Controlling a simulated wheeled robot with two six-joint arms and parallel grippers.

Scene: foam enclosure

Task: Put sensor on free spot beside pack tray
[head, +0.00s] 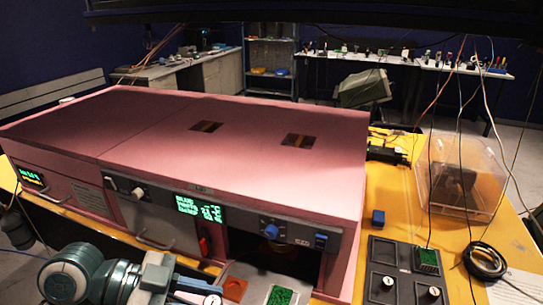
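A dark compartment tray (377,252) lies on the yellow table at the right. It holds two round white-faced sensors (388,282) and a green board (428,258); some compartments look empty. A lighter tray (250,271) sits at the bottom centre before the enclosure opening, with an orange-red square piece (235,289) and another green board (283,296). Which one is the pack tray I cannot tell. My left arm comes in at the bottom left. Its gripper (196,291) is near another round white-faced sensor (212,300); its fingers are unclear and the grip cannot be made out. My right gripper is not seen.
The large pink foam enclosure (200,145) fills the middle, with a dark opening at front right. A blue block (377,218), a clear box (462,180) and a black cable coil (485,262) are on the right. Thin cables hang there. Bare table (455,232) shows between them.

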